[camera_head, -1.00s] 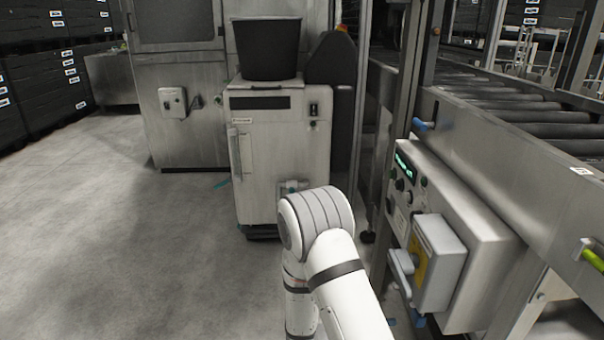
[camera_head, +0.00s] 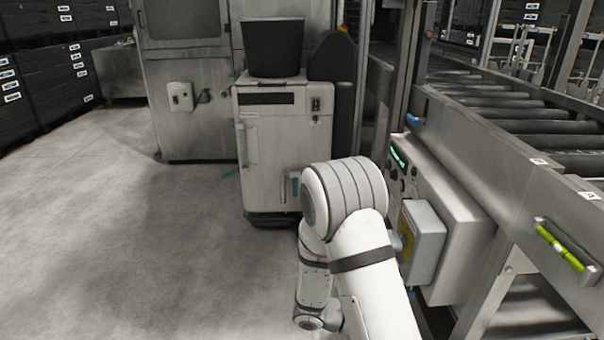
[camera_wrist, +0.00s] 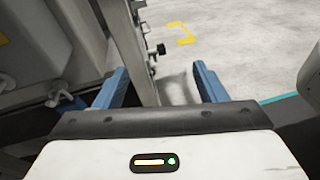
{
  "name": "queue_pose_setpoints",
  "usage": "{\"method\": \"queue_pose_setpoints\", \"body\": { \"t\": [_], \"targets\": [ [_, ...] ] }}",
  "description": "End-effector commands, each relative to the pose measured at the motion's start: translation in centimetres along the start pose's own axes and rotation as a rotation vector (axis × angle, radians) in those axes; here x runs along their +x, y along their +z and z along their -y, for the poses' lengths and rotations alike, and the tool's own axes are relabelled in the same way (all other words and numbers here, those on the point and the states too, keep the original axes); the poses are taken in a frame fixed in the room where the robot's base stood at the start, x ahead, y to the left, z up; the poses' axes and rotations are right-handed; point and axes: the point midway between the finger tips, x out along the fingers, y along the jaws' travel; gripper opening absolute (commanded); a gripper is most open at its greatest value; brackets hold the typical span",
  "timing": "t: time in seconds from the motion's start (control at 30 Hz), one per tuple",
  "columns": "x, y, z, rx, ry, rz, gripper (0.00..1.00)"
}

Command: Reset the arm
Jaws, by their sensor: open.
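My arm (camera_head: 345,225) shows in the head view, bent at a rounded joint with its lower links pointing down in front of the white cabinet. My gripper does not show in the head view. In the wrist view my gripper (camera_wrist: 160,88) has its two blue fingers spread apart with nothing between them. A metal post stands beyond the fingers, and grey floor lies beyond the right finger.
A control box (camera_head: 440,215) and roller conveyor (camera_head: 520,125) stand close on the right. A white cabinet (camera_head: 268,160) with a black bin (camera_head: 273,47) on top is ahead. Open floor (camera_head: 130,230) lies to the left. Yellow floor marking (camera_wrist: 181,34) shows in the wrist view.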

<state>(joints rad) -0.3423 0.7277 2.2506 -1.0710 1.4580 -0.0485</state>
Motion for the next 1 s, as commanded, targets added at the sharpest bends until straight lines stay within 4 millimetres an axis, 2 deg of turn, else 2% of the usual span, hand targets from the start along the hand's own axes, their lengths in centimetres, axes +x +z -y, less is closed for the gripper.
{"method": "queue_pose_setpoints", "body": {
  "t": [0.03,0.17,0.27,0.4,0.47,0.7,1.0],
  "targets": [
    [-0.2,2.1,0.1,0.027,-0.027,-0.024,0.65],
    [-0.5,5.9,0.9,0.104,-0.112,-0.099,0.65],
    [-1.1,9.9,1.7,0.188,-0.196,-0.180,0.65],
    [-2.3,16.4,3.2,0.345,-0.345,-0.333,0.65],
    [-3.0,19.0,3.9,0.415,-0.407,-0.403,0.65],
    [-6.6,28.9,5.7,0.708,-0.627,-0.694,0.65],
    [-11.7,40.8,6.3,1.070,-0.831,-1.061,0.65]
  ]
}}
